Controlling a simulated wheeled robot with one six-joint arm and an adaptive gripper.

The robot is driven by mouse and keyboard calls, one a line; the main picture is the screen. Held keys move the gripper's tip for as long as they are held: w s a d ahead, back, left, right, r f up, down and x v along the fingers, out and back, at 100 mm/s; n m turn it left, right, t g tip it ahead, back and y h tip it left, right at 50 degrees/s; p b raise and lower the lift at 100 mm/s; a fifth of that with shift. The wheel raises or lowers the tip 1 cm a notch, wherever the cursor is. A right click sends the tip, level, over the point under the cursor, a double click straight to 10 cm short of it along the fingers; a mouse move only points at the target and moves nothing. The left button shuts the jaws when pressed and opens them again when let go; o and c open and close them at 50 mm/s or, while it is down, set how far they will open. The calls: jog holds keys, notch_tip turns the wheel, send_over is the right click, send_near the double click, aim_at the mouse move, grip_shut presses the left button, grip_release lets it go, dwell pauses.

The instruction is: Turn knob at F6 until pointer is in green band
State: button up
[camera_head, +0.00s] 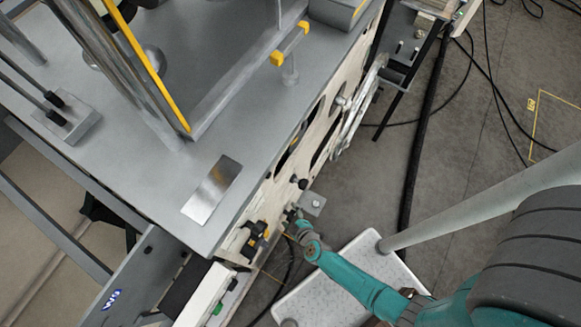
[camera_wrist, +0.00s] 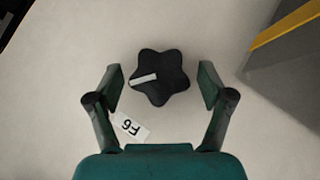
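In the wrist view a black star-shaped knob (camera_wrist: 170,74) with a pale pointer bar (camera_wrist: 143,79) sits on a light panel. The bar points to the left and slightly down. A white tag reading F6 (camera_wrist: 130,127) hangs below and left of the knob. My gripper (camera_wrist: 160,86) is open, with one finger on each side of the knob and a visible gap at both sides. In the head view my gripper (camera_head: 296,220) is at the machine's side panel, and the knob cannot be made out there. No gauge or green band can be made out in either view.
A grey machine top (camera_head: 150,165) with a bright metal plate (camera_head: 212,190) lies left of my arm. A small grey bracket (camera_head: 312,203) is close to my gripper. A yellow-edged grey part (camera_wrist: 290,40) stands at upper right in the wrist view. Cables (camera_head: 425,135) lie on the floor.

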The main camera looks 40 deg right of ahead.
jog(key=shift+s+r, duration=0.1)
jog(key=v, duration=1.1)
jog(key=shift+s+r, duration=0.2)
jog(key=shift+s, duration=0.1)
jog(key=shift+r, duration=0.1)
dwell(0.6)
